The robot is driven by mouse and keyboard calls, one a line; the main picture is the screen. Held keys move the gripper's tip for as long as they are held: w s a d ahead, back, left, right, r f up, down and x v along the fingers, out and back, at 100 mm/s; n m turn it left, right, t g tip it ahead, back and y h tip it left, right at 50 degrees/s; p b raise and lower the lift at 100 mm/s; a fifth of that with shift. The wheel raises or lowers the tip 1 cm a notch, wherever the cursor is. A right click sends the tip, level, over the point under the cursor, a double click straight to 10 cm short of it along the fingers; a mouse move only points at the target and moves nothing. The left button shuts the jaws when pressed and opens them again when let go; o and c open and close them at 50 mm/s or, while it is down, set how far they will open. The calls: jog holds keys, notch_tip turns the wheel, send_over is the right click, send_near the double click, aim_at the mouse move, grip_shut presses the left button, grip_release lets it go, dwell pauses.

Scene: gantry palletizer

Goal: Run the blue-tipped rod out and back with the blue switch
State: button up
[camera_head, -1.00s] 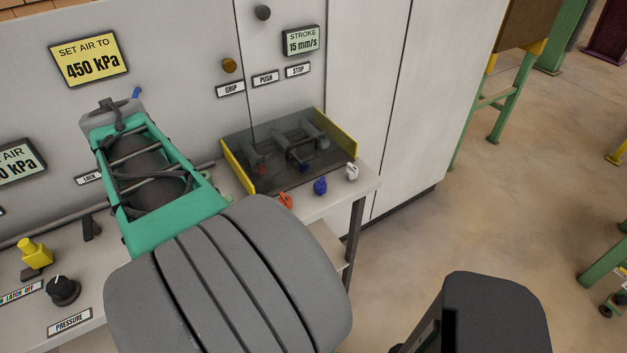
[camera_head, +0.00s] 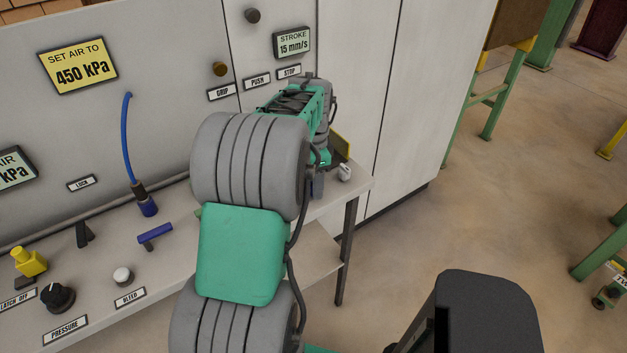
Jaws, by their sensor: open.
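My gripper (camera_head: 319,178) points down at the right end of the bench, just left of the white switch (camera_head: 344,173). My arm hides most of it; its jaws are open, with no held thing visible. The gripper is over the place of the blue switch, which I cannot make out clearly; whether they touch is hidden. The orange switch is hidden too. The tray with the rods is behind my arm, with only its yellow right side (camera_head: 341,146) showing. The blue-tipped rod is hidden. The STROKE display (camera_head: 292,44) reads 15 mm/s.
GRIP (camera_head: 222,92), PUSH (camera_head: 257,81) and STOP (camera_head: 289,71) labels are on the cabinet. To the left on the bench are a blue hose (camera_head: 128,140), blue T-handle (camera_head: 155,236), white button (camera_head: 122,276), black knob (camera_head: 57,298) and yellow valve (camera_head: 30,262).

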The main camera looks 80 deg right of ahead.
jog(key=shift+f, duration=0.15)
grip_shut()
dwell(0.4)
